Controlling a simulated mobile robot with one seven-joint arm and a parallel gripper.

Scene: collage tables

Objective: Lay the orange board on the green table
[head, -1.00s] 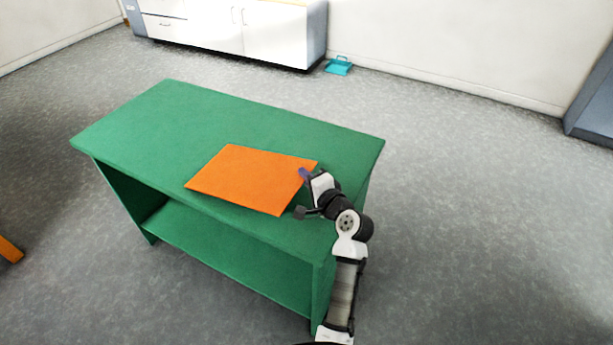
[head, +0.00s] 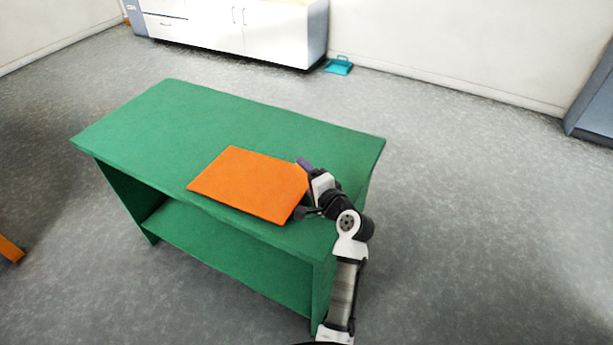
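The orange board (head: 246,183) is a flat rectangle over the near right part of the green table (head: 165,125). It looks flat or nearly flat on the top, but I cannot tell whether its whole underside touches. My gripper (head: 303,189) is at the board's right edge. Its fingers look spread, a purple-tipped one beside the far right corner and a dark one near the front right corner. I see no clear grip on the board. The contact between the fingers and the board is too small to make out.
The left and back parts of the tabletop are bare. The table has a lower green shelf (head: 230,255), which looks empty. White cabinets (head: 265,35) and a teal dustpan-like item (head: 338,66) are by the back wall. Grey floor is free around the table.

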